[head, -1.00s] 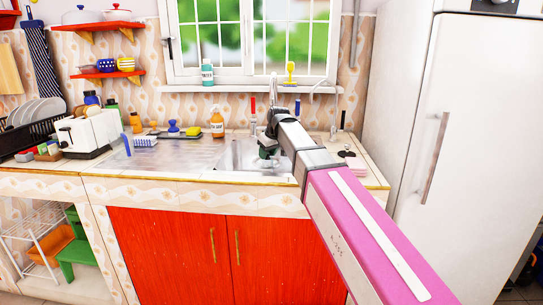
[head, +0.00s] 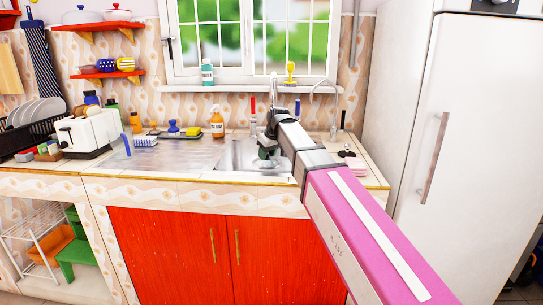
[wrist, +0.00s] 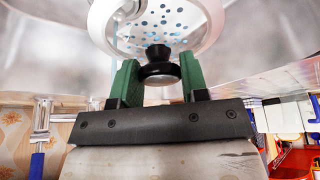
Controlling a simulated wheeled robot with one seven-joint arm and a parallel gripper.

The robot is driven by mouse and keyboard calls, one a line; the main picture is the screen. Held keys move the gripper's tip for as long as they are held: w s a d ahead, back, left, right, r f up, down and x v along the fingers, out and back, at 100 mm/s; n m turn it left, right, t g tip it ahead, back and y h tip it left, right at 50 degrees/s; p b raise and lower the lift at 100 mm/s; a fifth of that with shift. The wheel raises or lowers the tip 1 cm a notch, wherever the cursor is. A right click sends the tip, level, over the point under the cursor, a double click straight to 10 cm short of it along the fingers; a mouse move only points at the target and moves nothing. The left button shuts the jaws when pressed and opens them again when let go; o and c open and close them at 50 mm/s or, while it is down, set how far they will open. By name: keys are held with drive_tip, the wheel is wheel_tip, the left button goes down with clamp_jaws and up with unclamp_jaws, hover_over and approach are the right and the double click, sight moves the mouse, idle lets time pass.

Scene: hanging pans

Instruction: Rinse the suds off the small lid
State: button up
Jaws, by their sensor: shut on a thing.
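The small lid (wrist: 195,22) is pale and round, with several bluish-white spots on its face that look like suds. Its black knob (wrist: 158,72) sits between the green fingers of my gripper (wrist: 157,65), which is shut on it. The top of the lid is cut off by the wrist view. In the head view my gripper (head: 268,153) is over the sink basin (head: 238,155), near the taps; the lid is too hidden there to make out. I cannot tell whether water is running.
A tall curved tap (head: 334,112) stands behind my arm on the right. The metal drainer (head: 185,155) left of the basin is mostly clear. The fridge (head: 410,130) stands at the right.

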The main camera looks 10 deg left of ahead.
drive_tip(key=shift+s, duration=0.1)
idle(0.3)
drive_tip(key=shift+s+a+r, duration=0.15)
drive_tip(key=shift+s+r, duration=0.85)
drive_tip(key=shift+s, duration=0.2)
drive_tip(key=shift+s+a+r, duration=0.1)
drive_tip(key=shift+s+r, duration=0.9)
drive_tip(key=shift+s, duration=0.2)
